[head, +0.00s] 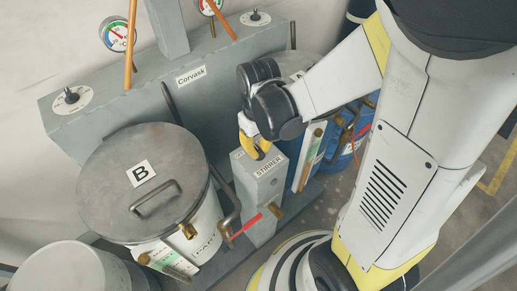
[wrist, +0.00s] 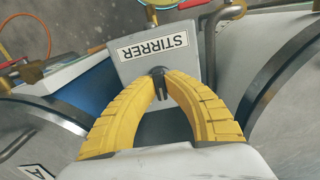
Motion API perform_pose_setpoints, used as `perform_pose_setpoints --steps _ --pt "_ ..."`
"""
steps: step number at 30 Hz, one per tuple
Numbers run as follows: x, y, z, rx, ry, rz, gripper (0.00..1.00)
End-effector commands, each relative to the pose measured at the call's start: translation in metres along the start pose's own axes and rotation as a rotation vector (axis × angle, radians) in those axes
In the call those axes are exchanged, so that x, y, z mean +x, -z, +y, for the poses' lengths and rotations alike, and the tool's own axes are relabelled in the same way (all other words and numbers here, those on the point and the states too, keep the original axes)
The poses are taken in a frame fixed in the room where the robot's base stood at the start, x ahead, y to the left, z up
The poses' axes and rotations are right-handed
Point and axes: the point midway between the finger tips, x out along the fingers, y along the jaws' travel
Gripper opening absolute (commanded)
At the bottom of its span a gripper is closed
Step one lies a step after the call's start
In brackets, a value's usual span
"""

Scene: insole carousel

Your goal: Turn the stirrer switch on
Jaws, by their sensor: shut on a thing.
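The stirrer box (head: 266,213) is a grey upright post with a white STIRRER label (head: 268,166), standing between two large vessels. In the wrist view the label (wrist: 155,47) reads upside down. The stirrer switch (wrist: 159,92) is a small dark lever on the box's top, just beside the label. My gripper (wrist: 161,82) has yellow ribbed fingers, shut on the switch with the lever between their tips. In the head view my gripper (head: 259,153) comes down onto the box top and hides the switch. I cannot tell which position the lever is in.
Vessel B (head: 107,176) with a grey lid stands close on the left. Blue drums (head: 345,150) stand to the right. A red-handled valve (head: 246,227) sticks out low at the front of the box. The Corvask panel (head: 228,66) with gauges runs behind.

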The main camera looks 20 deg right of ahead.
Motion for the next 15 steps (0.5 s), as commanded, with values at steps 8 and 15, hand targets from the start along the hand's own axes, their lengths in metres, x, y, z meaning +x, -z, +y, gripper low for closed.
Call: perform_pose_setpoints --steps 8,15 --pt "0.0004 -0.0002 0.0000 0.237 0.000 0.000 0.00" --pt "0.0002 -0.0002 0.0000 0.385 0.000 0.000 0.00"
